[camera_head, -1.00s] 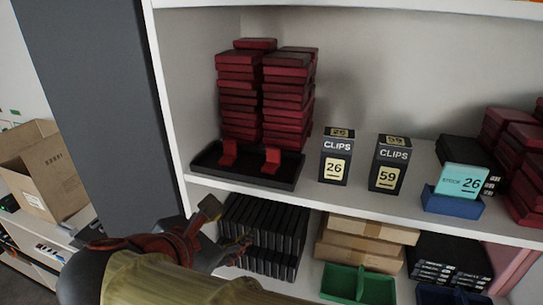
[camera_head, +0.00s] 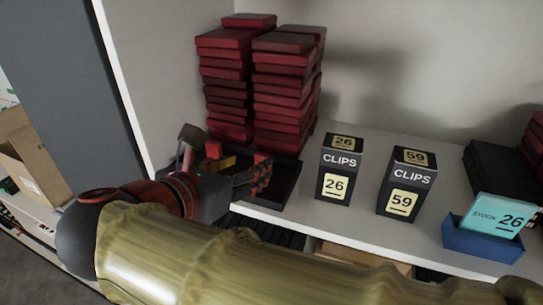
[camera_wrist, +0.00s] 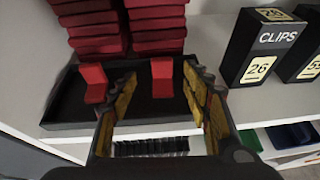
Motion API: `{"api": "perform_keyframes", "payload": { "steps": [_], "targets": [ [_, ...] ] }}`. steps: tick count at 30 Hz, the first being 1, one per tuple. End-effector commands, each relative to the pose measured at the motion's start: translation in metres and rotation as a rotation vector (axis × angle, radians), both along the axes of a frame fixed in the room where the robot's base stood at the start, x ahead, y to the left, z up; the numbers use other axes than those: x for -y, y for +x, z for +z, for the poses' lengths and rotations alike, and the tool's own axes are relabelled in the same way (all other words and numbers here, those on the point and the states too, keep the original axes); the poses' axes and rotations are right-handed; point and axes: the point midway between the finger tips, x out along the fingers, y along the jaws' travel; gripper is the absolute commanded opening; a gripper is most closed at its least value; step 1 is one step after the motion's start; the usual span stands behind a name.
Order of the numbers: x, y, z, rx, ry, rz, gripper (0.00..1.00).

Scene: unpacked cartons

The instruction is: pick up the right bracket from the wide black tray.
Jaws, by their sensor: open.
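The wide black tray (camera_wrist: 62,108) sits on the shelf in front of the red stacks; it shows partly in the head view (camera_head: 286,182). Two small red brackets stand in it. The right bracket (camera_wrist: 162,76) appears between my finger tips in the wrist view, with clear space on both sides. The left bracket (camera_wrist: 95,83) is outside my left finger; it shows in the head view (camera_head: 213,150). My gripper (camera_wrist: 159,74) is open and empty, at the tray's front; it shows in the head view (camera_head: 226,156). My gripper hides much of the tray there.
Tall stacks of red boxes (camera_head: 284,85) rise behind the tray. Black clips boxes marked 26 (camera_head: 339,168) and 59 (camera_head: 405,184) stand to the right. A blue holder (camera_head: 483,238) with a teal card is farther right. The shelf's side wall (camera_head: 120,80) is at left.

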Motion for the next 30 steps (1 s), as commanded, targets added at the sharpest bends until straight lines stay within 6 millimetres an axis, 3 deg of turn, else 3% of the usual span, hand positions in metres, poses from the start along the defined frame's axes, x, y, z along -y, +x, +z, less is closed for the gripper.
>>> {"api": "perform_keyframes", "payload": {
  "steps": [11, 21, 30],
  "targets": [
    [0.012, 0.026, -0.012, -0.001, -0.001, -0.003, 0.48],
    [0.030, 0.062, -0.028, -0.002, -0.002, -0.002, 0.48],
    [0.030, 0.065, -0.030, -0.001, 0.001, 0.001, 0.48]
  ]
}}
